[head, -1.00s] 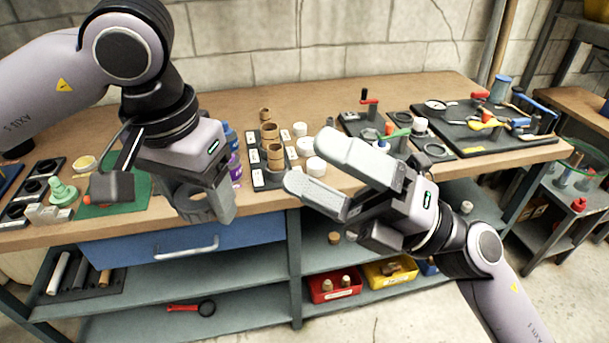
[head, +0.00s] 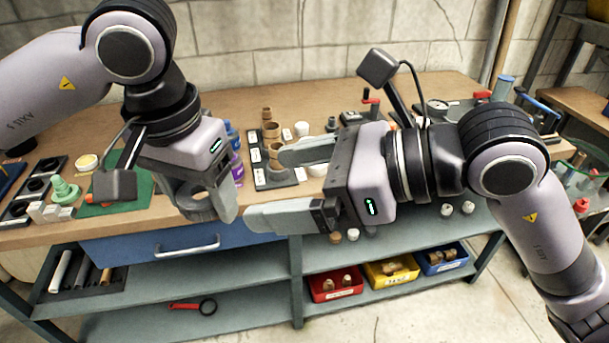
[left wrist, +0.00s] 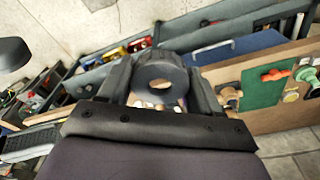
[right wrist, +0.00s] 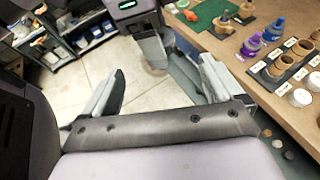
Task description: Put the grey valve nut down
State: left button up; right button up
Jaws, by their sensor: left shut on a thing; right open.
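The grey valve nut (head: 192,204), a thick ring, is held between the fingers of my left gripper (head: 206,204). It hangs in the air at the front edge of the bench (head: 330,187), above the blue drawer. In the left wrist view the nut (left wrist: 160,73) sits between both fingers with its hole facing the camera. My right gripper (head: 268,187) is open and empty, its fingers pointing left toward the nut with a gap between them. The right wrist view shows its spread fingers and, beyond them, the left gripper with the nut (right wrist: 152,50).
A green mat (head: 128,190) with a green fitting (head: 64,190) beside it lies on the bench at left. A black rack (head: 258,172) with brown bushings and white caps stands behind the grippers. Purple and blue bottles (head: 236,168) stand close by.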

jog(key=x, duration=1)
jog(key=shift+a, duration=0.1)
jog(key=c, duration=1.1)
pick_arm(q)
jog(key=o, duration=1.2)
